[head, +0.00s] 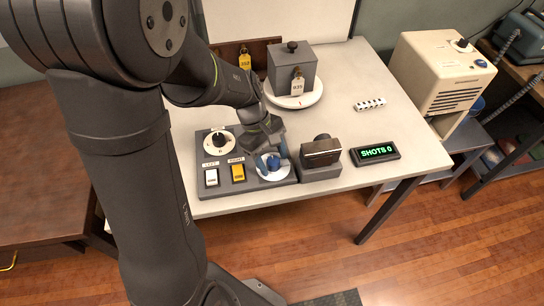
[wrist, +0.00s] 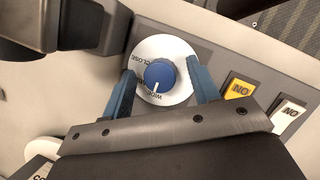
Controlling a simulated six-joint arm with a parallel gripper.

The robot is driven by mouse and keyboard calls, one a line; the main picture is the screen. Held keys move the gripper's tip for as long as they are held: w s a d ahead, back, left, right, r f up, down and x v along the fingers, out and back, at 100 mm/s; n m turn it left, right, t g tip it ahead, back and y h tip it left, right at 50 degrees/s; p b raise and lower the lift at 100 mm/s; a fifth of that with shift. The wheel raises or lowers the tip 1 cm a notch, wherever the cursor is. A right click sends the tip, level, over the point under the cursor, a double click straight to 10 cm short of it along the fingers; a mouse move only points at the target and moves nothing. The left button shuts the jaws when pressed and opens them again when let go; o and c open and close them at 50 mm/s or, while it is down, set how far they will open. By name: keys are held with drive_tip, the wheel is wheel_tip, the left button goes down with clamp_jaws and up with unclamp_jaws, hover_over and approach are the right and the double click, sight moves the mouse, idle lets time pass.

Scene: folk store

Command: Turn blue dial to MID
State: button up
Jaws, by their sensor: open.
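The blue dial (wrist: 159,75) sits on a round white plate (wrist: 178,97) lettered CLOSE and WIDE. Its white pointer line points toward the bottom of the wrist view, at the WIDE lettering. No MID mark is clearly readable; part of the lettering is covered. My gripper (wrist: 160,70) is open, with one blue finger on each side of the dial. Small gaps seem to show between fingers and knob. In the head view the dial (head: 273,164) is at the panel's right end, with my gripper (head: 270,155) down over it.
The grey panel (head: 222,180) also carries a yellow switch (head: 238,172), a white switch (head: 211,177) and a black knob (head: 219,139). A camera (head: 321,152) stands close to the dial's right. A grey box (head: 291,70) stands behind.

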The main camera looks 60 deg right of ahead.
drive_tip(key=c, duration=1)
drive_tip(key=shift+o, duration=0.2)
drive_tip(key=m+y, duration=0.1)
drive_tip(key=m, duration=0.1)
drive_tip(key=m+y, duration=0.1)
drive_tip(key=m, duration=0.2)
drive_tip(key=shift+d+t, duration=0.1)
drive_tip(key=shift+t, duration=0.2)
drive_tip(key=shift+m+t+y, duration=0.6)
drive_tip(key=shift+m, duration=1.8)
